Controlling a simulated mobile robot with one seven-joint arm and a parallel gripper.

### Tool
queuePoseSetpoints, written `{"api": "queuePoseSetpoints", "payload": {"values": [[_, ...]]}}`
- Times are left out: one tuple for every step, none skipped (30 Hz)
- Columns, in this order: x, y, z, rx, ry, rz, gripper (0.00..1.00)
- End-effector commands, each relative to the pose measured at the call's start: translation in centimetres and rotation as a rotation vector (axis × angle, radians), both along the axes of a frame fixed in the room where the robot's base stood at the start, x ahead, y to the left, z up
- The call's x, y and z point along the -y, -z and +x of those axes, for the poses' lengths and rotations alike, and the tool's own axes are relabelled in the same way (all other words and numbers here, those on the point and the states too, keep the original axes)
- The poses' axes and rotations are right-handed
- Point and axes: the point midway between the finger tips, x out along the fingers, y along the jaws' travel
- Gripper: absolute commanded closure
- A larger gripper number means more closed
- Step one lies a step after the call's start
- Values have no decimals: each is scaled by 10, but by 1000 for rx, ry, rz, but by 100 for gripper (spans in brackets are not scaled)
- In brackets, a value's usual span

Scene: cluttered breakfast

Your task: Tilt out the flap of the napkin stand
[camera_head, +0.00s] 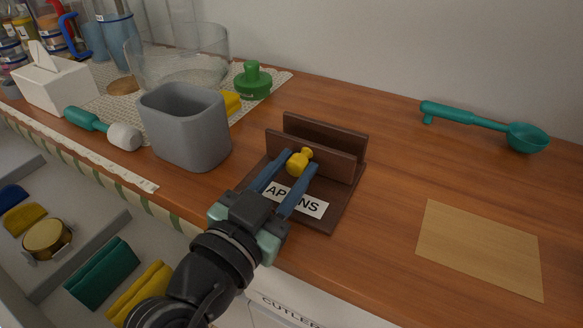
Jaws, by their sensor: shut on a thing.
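The napkin stand (355,172) is dark brown wood and stands on the wooden counter at the middle of the view. It has an upright back panel and a lower front panel, the flap (336,163), with a yellow knob (299,162) on it. A flat brown base with a white lettered label (312,206) lies in front. My gripper (295,164) reaches in from the lower left over the base, its two blue fingers shut on the yellow knob. The flap looks upright. Part of the label and base is hidden by the fingers.
A grey bin (185,128) stands close left of the stand. A white-and-teal mallet-like tool (123,135), a tissue box (54,85), a clear bowl (180,58) and a green-knobbed item (253,83) are further left. A teal scoop (485,124) and tan sheet (480,248) lie right.

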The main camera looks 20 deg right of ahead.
Motion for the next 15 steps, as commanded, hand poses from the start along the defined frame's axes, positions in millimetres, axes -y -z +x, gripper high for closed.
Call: {"api": "queuePoseSetpoints", "payload": {"values": [[0,1,0,1,0,-1,100],[0,2,0,2,1,-3,100],[0,3,0,6,1,-6,100],[0,4,0,8,0,-9,100],[0,5,0,12,1,-14,100],[-1,6,-1,18,1,-22,100],[-1,7,-1,23,0,-28,100],[-1,8,-1,29,0,-36,100],[-1,9,-1,37,0,-45,100],[-1,9,-1,43,0,-52,100],[-2,10,-1,49,1,-59,100],[-2,9,-2,56,0,-69,100],[-2,9,-2,61,1,-75,100],[-2,8,-2,64,1,-79,100],[-3,8,-2,67,1,-83,100]]}}
